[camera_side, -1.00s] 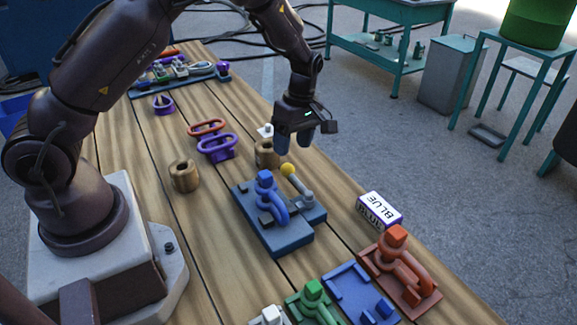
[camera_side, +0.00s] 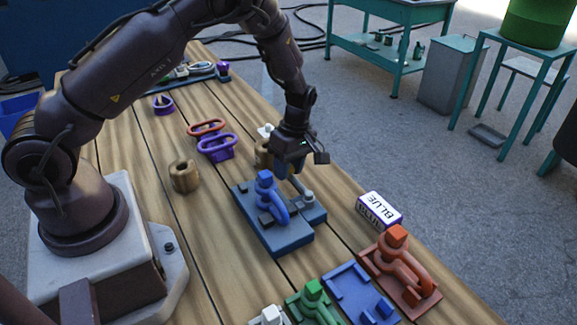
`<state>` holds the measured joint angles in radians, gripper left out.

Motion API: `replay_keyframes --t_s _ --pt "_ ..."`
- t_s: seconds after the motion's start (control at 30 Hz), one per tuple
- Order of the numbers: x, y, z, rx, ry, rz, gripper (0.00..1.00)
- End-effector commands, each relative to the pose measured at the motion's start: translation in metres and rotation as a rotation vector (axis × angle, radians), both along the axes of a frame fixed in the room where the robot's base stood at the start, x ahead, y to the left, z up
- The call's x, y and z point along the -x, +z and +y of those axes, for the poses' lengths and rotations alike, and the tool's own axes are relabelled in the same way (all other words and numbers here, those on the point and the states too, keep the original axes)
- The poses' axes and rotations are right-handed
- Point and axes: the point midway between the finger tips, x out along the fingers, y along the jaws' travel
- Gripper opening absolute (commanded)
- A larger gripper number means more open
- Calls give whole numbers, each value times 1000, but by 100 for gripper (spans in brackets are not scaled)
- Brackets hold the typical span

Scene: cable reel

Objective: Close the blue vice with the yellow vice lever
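The blue vice (camera_side: 284,239) sits on the wooden table, with a blue block and a curved blue handle on top. The lever (camera_side: 302,190) stands at its right rear side; its grey shaft and lower joint show. The lever's yellow ball tip is hidden behind my gripper. My gripper (camera_side: 289,171) is down at the top of the lever, its blue fingers around or beside the tip. I cannot tell whether the fingers are open or shut on it.
A white box marked BLUE (camera_side: 380,209) stands right of the vice. An orange clamp piece (camera_side: 400,270), a blue tray (camera_side: 357,294) and a green piece (camera_side: 313,303) lie in front. A wooden ring (camera_side: 184,177) and purple oval piece (camera_side: 217,147) are to the left.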

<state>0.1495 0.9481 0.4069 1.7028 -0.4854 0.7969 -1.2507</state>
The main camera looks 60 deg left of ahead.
Motion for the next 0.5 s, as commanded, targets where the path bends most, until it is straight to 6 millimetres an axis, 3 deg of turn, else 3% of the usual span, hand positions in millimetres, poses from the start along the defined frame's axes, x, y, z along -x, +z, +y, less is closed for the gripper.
replay_keyframes --t_s 0.5 --pt "-11 1 -1 0 -114 -2 0"
